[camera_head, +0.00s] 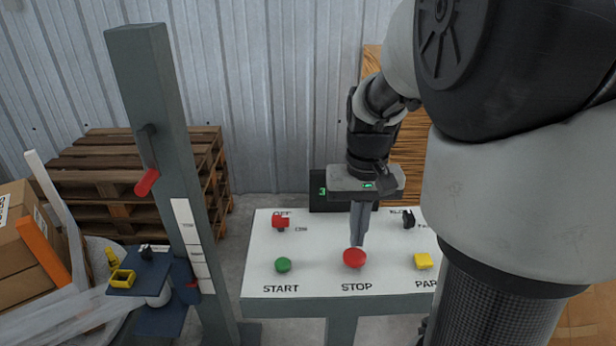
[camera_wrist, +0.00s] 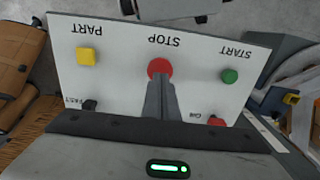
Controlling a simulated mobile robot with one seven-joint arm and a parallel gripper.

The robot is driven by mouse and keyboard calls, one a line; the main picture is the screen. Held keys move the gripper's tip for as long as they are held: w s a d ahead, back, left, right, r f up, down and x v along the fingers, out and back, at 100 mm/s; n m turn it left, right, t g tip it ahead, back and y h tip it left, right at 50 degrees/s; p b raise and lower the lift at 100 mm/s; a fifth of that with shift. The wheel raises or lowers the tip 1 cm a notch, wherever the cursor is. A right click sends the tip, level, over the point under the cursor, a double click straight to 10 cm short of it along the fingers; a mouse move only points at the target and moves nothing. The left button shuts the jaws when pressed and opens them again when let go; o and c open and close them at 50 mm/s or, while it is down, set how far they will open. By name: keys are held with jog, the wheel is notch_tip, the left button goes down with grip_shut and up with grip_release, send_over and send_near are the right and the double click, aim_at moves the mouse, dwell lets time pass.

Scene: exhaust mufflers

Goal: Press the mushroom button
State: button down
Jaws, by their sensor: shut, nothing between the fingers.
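The red mushroom button (camera_head: 355,258) sits above the word STOP on a white sloped panel (camera_head: 318,286). My gripper (camera_head: 357,243) is shut and points down, its fingertips just above or at the far edge of the red button; I cannot tell whether they touch. In the wrist view the closed fingers (camera_wrist: 158,86) reach to the red button (camera_wrist: 160,68) and cover its lower part. Nothing is held between the fingers.
Around it on the panel are a green START button (camera_head: 283,265), a yellow square button (camera_head: 423,261), a red switch (camera_head: 281,221) and a black switch (camera_head: 408,219). A grey post (camera_head: 160,110) with a red-handled lever (camera_head: 147,182) stands left. Wooden pallets (camera_head: 90,165) are behind.

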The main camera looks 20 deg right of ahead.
aim_at(355, 256)
jog(key=shift+f, duration=1.4)
jog(key=shift+f+b, duration=0.55)
jog(key=shift+f, duration=0.15)
jog(key=shift+s+a+f, duration=0.1)
jog(key=shift+s+f, duration=0.15)
jog(key=shift+f, duration=0.15)
jog(key=shift+w+r, duration=0.1)
jog(key=shift+r, duration=0.25)
notch_tip(355, 256, up, 14)
jog(key=p, duration=0.5)
jog(key=shift+w+r, duration=0.15)
jog(key=shift+w, duration=0.05)
jog(key=shift+r, duration=0.1)
